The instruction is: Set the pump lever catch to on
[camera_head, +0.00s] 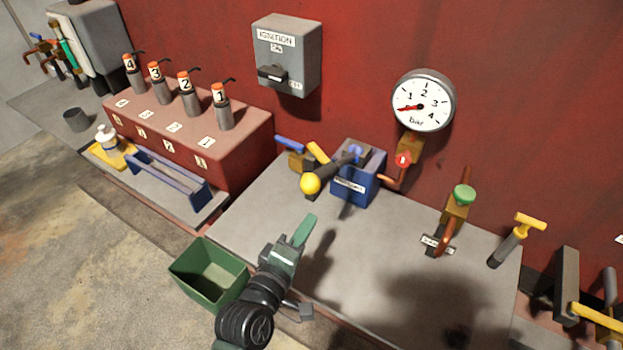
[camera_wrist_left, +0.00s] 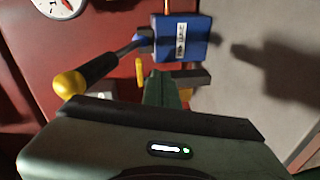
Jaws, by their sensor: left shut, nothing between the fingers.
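The pump is a blue box (camera_head: 361,172) with a white label, standing on the grey bench. Its dark lever (camera_head: 333,168) slopes to the left and ends in a yellow ball (camera_head: 310,183). A small yellow piece (camera_head: 318,152) shows behind the lever; I cannot tell whether it is the catch. My left gripper (camera_head: 305,228) is shut and empty, below the yellow ball and apart from it. In the left wrist view the blue box (camera_wrist_left: 185,38) and yellow ball (camera_wrist_left: 69,84) lie beyond the green fingers (camera_wrist_left: 161,90). My right gripper is not in view.
A blue-handled brass valve (camera_head: 296,159) stands just left of the pump. A pressure gauge (camera_head: 423,101) hangs above right. A green-knobbed valve (camera_head: 457,207) and a yellow T-handle (camera_head: 529,222) stand to the right. A green bin (camera_head: 208,275) sits beside my left arm. The bench's front middle is clear.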

